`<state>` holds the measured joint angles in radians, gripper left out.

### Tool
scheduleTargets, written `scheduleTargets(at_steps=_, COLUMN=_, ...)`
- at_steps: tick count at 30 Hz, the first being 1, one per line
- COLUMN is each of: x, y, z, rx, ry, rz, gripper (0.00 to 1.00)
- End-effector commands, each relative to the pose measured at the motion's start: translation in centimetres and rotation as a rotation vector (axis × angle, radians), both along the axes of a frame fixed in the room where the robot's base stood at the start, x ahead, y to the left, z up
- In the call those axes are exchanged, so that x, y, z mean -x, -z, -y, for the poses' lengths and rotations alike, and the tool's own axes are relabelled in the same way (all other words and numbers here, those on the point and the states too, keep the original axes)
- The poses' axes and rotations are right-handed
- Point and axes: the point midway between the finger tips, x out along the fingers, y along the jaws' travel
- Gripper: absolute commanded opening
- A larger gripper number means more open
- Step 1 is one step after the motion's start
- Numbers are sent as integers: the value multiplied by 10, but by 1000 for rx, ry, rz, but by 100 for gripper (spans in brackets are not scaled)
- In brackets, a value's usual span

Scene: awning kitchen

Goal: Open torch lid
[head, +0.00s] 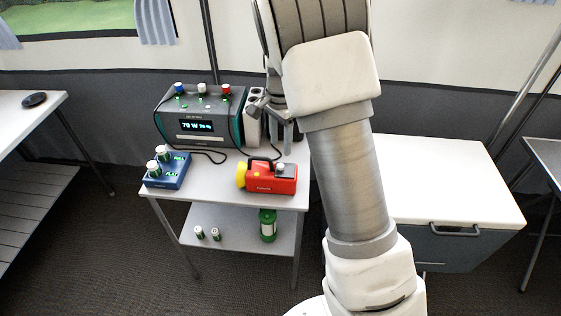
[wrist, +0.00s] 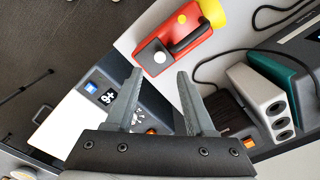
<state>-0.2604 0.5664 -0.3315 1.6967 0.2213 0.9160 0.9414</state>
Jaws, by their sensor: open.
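A red torch (head: 275,180) with a yellow head and a black handle lies on the small white table (head: 215,192). I cannot tell which part is the lid. In the wrist view the torch (wrist: 171,32) lies beyond my fingertips, at the top middle, with its yellow head at the upper right and the white knob nearest the fingers. My gripper (wrist: 160,76) is open and empty, apart from the torch. In the head view my arm partly hides it, behind and above the torch.
A grey and teal charging station (head: 200,122) with a lit display stands behind the torch. A blue battery holder (head: 167,170) is at the table's left. A green lantern (head: 267,224) and small batteries are on the lower shelf. A white-topped cabinet (head: 450,180) stands to the right.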

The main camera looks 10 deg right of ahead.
Motion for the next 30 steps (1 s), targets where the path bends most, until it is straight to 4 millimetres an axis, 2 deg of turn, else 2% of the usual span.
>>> scheduleTargets(at_steps=1, x=1, y=14, z=0, rx=0, ry=0, rz=-3, gripper=54)
scheduleTargets(at_steps=3, x=1, y=28, z=0, rx=0, ry=0, rz=-4, gripper=54)
scheduleTargets(at_steps=9, x=0, y=58, z=0, rx=0, ry=1, rz=-1, gripper=54)
scheduleTargets(at_steps=15, x=0, y=69, z=0, rx=-1, ry=0, rz=0, gripper=54)
scheduleTargets(at_steps=23, x=0, y=70, z=0, rx=0, ry=0, rz=1, gripper=54)
scheduleTargets(at_steps=30, x=0, y=70, z=0, rx=0, ry=0, rz=1, gripper=13)
